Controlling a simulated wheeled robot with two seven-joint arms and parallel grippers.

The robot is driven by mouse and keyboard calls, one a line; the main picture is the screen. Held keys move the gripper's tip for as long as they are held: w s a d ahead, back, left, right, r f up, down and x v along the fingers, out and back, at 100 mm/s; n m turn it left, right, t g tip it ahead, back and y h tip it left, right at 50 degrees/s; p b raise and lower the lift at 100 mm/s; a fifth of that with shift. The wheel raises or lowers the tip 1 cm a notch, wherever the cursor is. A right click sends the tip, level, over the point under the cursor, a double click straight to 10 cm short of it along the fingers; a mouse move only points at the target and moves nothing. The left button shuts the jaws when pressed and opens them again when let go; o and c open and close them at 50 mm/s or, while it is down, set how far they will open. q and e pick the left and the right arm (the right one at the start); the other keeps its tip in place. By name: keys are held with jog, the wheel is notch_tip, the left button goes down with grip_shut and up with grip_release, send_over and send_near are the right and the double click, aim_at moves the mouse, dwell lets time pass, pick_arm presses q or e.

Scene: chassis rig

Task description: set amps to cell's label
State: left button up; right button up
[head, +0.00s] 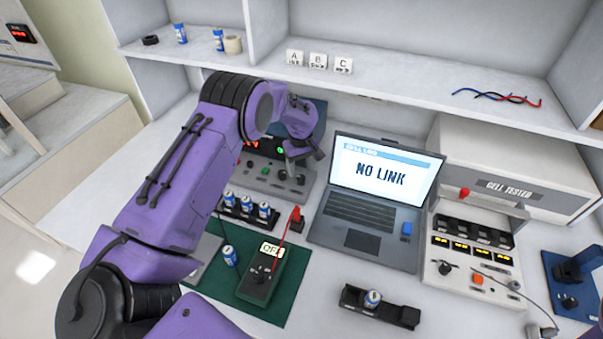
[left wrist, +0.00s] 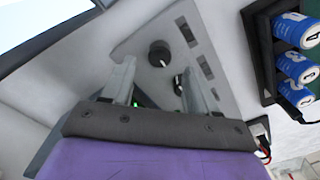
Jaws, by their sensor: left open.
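A grey bench supply (head: 262,181) stands at the back left of the bench. It has a partly covered red display, a green light and knobs. My left gripper (head: 297,160) is open over its right end and hides part of its front. In the left wrist view, the open fingers (left wrist: 158,75) point at the panel. One black knob (left wrist: 159,54) shows just beyond the fingertips, and another (left wrist: 180,85) is beside the right finger. I cannot tell whether a finger touches it. Blue-and-white cells (head: 247,204) stand in a black rack; their label writing is not legible in the head view.
A laptop (head: 372,214) reads NO LINK. A meter (head: 264,272) and a loose cell (head: 229,255) are on the green mat (head: 300,266). A holder (head: 356,303) carries one cell in front. The cell tester (head: 507,190) is at right. A shelf (head: 420,88) runs above.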

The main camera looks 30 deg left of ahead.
aim_at(301, 177)
pick_arm(q)
notch_tip(301, 177, down, 4)
jog(key=shift+f+p, duration=0.15)
jog(key=shift+p, duration=0.15)
jog(key=c, duration=1)
jog(key=shift+c, duration=0.2)
jog(key=shift+m, duration=0.3)
jog(key=m+b, duration=0.2)
jog(key=shift+m, duration=0.3)
jog(key=m+b, duration=0.1)
jog(key=m, duration=0.3)
jog(key=shift+m+b, duration=0.3)
jog(key=m+b, duration=0.1)
jog(key=m, duration=0.4)
jog(key=shift+m+b, duration=0.45)
jog(key=shift+m, duration=2.05)
